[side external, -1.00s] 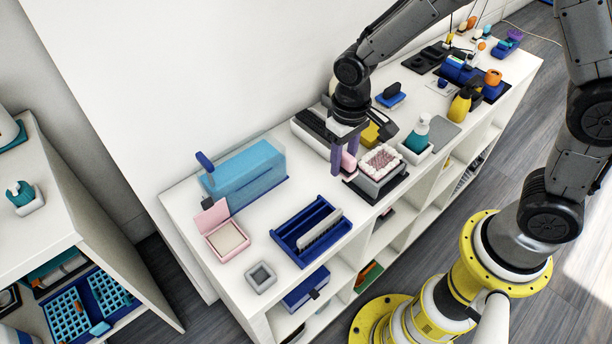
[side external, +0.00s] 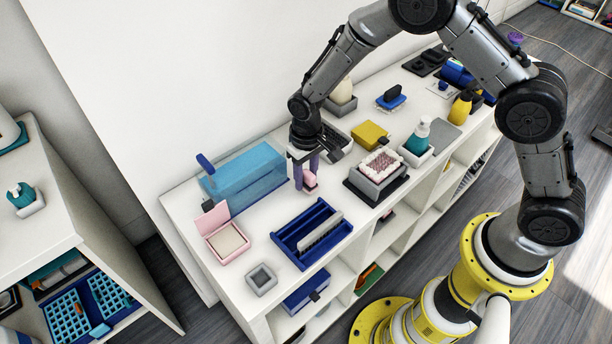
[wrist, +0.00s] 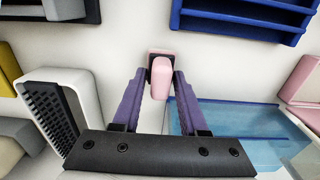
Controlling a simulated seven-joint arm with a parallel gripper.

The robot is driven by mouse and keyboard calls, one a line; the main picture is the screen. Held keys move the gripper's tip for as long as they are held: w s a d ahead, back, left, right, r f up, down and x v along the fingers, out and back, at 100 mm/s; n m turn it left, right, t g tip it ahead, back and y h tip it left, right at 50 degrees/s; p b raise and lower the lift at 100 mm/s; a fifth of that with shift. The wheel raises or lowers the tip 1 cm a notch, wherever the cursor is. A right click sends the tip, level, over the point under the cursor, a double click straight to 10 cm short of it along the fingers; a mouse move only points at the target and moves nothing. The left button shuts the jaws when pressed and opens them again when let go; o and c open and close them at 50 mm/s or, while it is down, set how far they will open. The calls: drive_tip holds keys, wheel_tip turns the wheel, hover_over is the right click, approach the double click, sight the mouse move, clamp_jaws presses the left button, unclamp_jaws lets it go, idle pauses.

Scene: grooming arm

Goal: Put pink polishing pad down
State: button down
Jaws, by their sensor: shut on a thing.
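The pink polishing pad (side external: 309,178) is a small pink block. My gripper (side external: 307,177), with purple fingers, is shut on it just above the white shelf top, between the blue translucent box and the pad's left-behind neighbour, a grey tray with a pink-and-white bristled block (side external: 379,165). In the wrist view the pad (wrist: 161,76) sits between the two fingertips (wrist: 160,82), with a pink plate behind its upper end. I cannot tell whether the pad touches the shelf top.
A translucent blue box (side external: 245,178) stands left of my gripper. An open pink case (side external: 224,238) and a dark blue slotted tray (side external: 309,232) lie nearer the front. A black-bristled brush (wrist: 55,105) shows beside my gripper in the wrist view.

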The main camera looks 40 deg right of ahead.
drive_tip(key=shift+f, duration=0.25)
drive_tip(key=shift+c, duration=2.2)
unclamp_jaws()
drive_tip(key=shift+f, duration=0.1)
wheel_tip(320, 180, up, 12)
drive_tip(key=shift+r, duration=0.25)
wheel_tip(320, 180, up, 9)
drive_tip(key=t, duration=0.2)
hover_over(306, 171)
drive_tip(key=s+d, duration=0.4)
drive_tip(key=s, duration=0.1)
drive_tip(key=s+d+r+t, duration=0.1)
drive_tip(key=s+d+r, duration=0.1)
drive_tip(key=s, duration=0.5)
drive_tip(key=s+d+r+t, duration=0.1)
drive_tip(key=s+d+r, duration=0.2)
drive_tip(key=s, duration=0.4)
drive_tip(key=s+d+r+t, duration=0.1)
drive_tip(key=s+d+r, duration=0.2)
drive_tip(key=s, duration=0.4)
drive_tip(key=shift+s+t, duration=0.3)
